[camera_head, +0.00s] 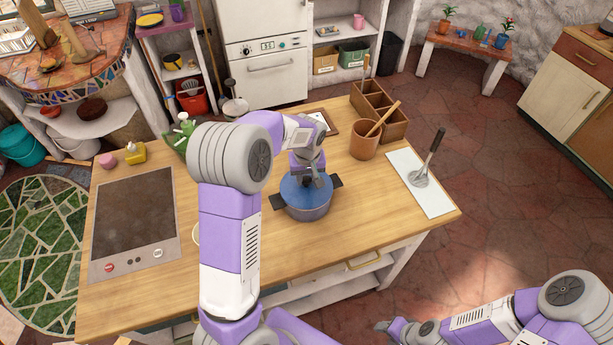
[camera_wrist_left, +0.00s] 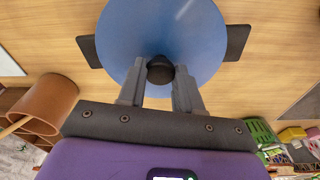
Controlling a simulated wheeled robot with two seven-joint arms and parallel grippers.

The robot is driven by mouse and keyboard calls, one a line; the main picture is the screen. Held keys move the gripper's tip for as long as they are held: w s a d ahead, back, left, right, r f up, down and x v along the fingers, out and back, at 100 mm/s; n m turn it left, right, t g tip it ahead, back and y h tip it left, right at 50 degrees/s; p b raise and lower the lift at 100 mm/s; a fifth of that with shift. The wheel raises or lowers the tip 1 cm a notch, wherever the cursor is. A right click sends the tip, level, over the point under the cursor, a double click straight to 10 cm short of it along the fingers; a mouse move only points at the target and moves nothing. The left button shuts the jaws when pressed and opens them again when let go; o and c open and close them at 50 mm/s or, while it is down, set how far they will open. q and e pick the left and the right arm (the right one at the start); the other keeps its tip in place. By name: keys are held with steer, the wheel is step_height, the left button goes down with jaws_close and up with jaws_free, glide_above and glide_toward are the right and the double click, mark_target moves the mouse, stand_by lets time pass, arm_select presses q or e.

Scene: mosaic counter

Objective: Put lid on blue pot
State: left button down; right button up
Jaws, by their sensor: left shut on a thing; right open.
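My left gripper (camera_head: 310,181) is shut on the lid's dark knob (camera_wrist_left: 160,69) from above. Whether the lid rests fully on the rim is hard to tell. My right gripper (camera_head: 382,326) is low at the bottom right, away from the counter, open and empty.
The cooktop (camera_head: 134,222) lies at the counter's left. A brown utensil pot (camera_head: 364,142), a wooden compartment box (camera_head: 380,108) and a white board (camera_head: 420,183) with a ladle (camera_head: 427,161) are at the right. The counter front is clear.

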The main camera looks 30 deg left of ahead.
arm_select(q)
steer(key=shift+c, duration=1)
jaws_free()
steer(key=shift+r, duration=0.1)
steer(key=shift+r+p, duration=2.6)
steer(key=shift+r, duration=0.85)
